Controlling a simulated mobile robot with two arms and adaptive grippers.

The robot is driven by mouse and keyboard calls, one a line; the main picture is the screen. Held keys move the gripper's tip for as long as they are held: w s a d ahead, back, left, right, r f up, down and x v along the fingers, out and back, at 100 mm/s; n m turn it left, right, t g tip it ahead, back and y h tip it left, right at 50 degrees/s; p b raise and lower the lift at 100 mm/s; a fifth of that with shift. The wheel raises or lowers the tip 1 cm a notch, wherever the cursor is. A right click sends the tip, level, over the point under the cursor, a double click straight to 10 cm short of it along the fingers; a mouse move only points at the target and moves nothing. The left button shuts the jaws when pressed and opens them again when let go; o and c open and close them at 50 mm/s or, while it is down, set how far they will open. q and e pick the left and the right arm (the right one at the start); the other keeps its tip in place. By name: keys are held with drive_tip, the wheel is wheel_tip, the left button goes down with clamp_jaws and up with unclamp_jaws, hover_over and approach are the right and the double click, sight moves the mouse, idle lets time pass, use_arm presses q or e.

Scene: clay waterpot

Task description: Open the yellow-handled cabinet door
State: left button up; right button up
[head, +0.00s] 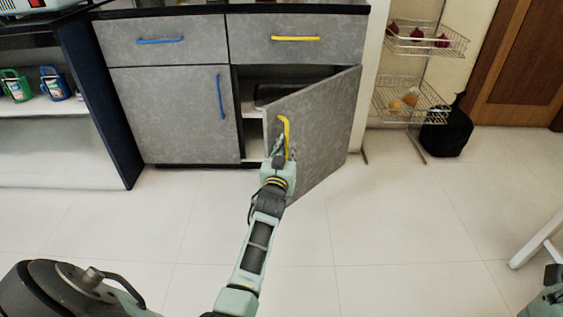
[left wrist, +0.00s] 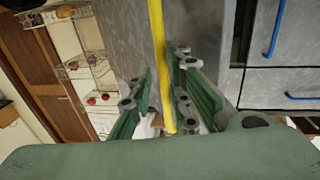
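The grey cabinet door (head: 325,130) with the yellow handle (head: 286,132) stands swung partway out, hinged on its right. A dark gap shows the cabinet's inside (head: 256,90). My left gripper (head: 279,150) is at the handle. In the left wrist view the yellow handle (left wrist: 158,60) runs between the two green fingers of my left gripper (left wrist: 160,85). The fingers stand close on either side of it; I cannot tell whether both press on it. Only a piece of my right arm shows at the lower right edge of the head view; its gripper is out of view.
A yellow-handled drawer (head: 296,50) is above the door. A blue-handled door (head: 165,112) and drawer (head: 152,40) are to its left. A wire rack (head: 415,95) and a black bag (head: 448,132) stand to the right. The tiled floor (head: 380,220) in front is clear.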

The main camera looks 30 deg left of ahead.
use_arm(q)
drive_tip(key=v, duration=1.1)
drive_tip(key=shift+a, duration=0.15)
